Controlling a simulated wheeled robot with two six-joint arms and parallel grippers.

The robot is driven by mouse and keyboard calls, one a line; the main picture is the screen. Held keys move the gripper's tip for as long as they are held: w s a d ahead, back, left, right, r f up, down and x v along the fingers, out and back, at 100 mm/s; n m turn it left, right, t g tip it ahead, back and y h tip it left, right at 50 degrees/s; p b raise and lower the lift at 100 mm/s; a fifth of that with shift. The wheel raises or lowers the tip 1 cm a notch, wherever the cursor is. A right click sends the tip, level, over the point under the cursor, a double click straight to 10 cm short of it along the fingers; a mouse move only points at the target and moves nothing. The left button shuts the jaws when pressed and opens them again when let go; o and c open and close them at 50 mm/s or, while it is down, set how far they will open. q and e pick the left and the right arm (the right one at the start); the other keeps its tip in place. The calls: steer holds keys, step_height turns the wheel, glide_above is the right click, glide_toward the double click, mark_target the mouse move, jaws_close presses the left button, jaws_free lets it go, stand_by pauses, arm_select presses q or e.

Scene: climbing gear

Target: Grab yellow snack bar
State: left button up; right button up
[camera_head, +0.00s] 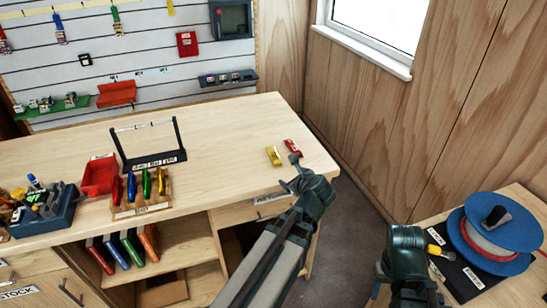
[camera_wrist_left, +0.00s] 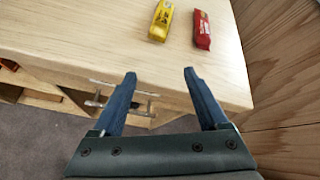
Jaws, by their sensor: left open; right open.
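The yellow snack bar (camera_head: 273,155) lies on the wooden workbench near its right end. In the left wrist view it shows at the top middle (camera_wrist_left: 161,20), beyond my fingertips and a little left of the gap's middle. A red bar (camera_head: 292,147) lies just to its right, also seen in the left wrist view (camera_wrist_left: 202,29). My left gripper (camera_head: 293,174) is at the bench's front edge, close to the yellow bar. In the left wrist view its fingers (camera_wrist_left: 158,75) are apart and empty. My right arm shows at the lower right of the head view; its fingertips are not clearly visible.
The workbench (camera_head: 225,125) is clear around the two bars. A black frame stand (camera_head: 150,160), a red bin (camera_head: 99,176) and a rack of colored carabiners (camera_head: 142,192) stand to the left. A wooden wall is at right. A blue spool (camera_head: 497,215) sits on a side table.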

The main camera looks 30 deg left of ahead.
arm_select(q)
steer(key=a+r+m, duration=0.1)
steer(key=w+a+r+m+t+y, duration=0.1)
steer(key=a+m, duration=0.1)
steer(key=a+r+m, duration=0.1)
steer(key=m, duration=0.1)
steer(key=shift+w+a+t, duration=0.15)
steer(key=shift+w+t, duration=0.15)
steer(key=shift+w, duration=0.1)
steer(key=b, duration=0.4)
glide_toward(273, 150)
steer(key=x, duration=0.4)
steer(key=shift+f, duration=0.15)
steer(key=shift+a, duration=0.1)
steer(key=b+x, duration=0.1)
steer(key=x, duration=0.4)
steer(key=shift+w+a+b, duration=0.1)
steer(key=shift+b, duration=0.2)
steer(key=shift+c, duration=0.4)
jaws_close()
